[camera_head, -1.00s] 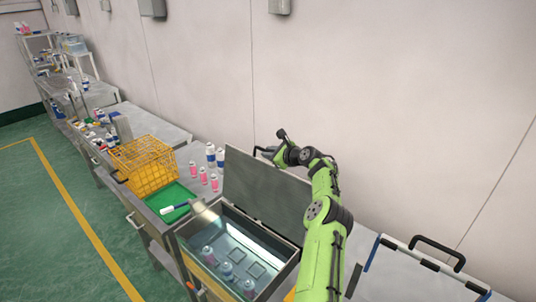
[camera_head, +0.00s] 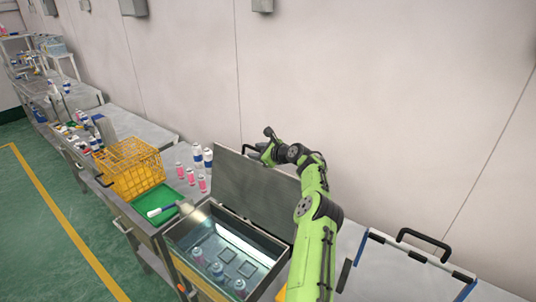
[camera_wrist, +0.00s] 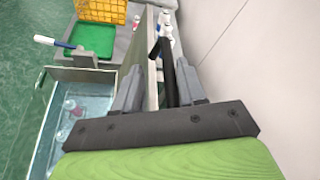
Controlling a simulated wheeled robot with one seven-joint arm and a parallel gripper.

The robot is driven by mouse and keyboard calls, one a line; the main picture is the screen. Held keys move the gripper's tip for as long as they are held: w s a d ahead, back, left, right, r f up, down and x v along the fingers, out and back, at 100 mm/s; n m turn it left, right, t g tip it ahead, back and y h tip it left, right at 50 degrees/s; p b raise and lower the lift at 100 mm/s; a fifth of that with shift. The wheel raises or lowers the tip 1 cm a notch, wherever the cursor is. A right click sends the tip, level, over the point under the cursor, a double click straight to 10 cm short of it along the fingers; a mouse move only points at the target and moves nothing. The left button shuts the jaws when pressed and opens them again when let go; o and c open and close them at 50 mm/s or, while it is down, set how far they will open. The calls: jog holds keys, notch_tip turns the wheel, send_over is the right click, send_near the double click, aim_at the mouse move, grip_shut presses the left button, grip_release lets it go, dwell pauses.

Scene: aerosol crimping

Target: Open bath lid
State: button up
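The bath (camera_head: 206,249) is a steel tank of clear water with several cans inside, and its top is uncovered. Its grey lid (camera_head: 256,192) stands up along the bath's wall side. The lid's black handle (camera_head: 251,150) is at its top edge. My gripper (camera_head: 258,152) is at that top edge, near the handle. In the wrist view, my gripper's fingers (camera_wrist: 159,88) are spread apart. The lid's edge (camera_wrist: 152,88) and the black handle (camera_wrist: 165,48) show between them, and I see no clear grip on either. The bath also shows at the left there (camera_wrist: 62,115).
A yellow basket (camera_head: 128,170) and a green tray (camera_head: 154,201) stand left of the bath. Several pink and white cans (camera_head: 201,182) stand behind the tray. A panel with a black handle (camera_head: 425,243) is at the right. The wall rises close behind the lid.

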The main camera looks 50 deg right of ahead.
jog(key=b+v, duration=0.3)
jog(key=v, duration=1.2)
jog(key=shift+s+f, duration=0.15)
jog(key=shift+a, duration=0.2)
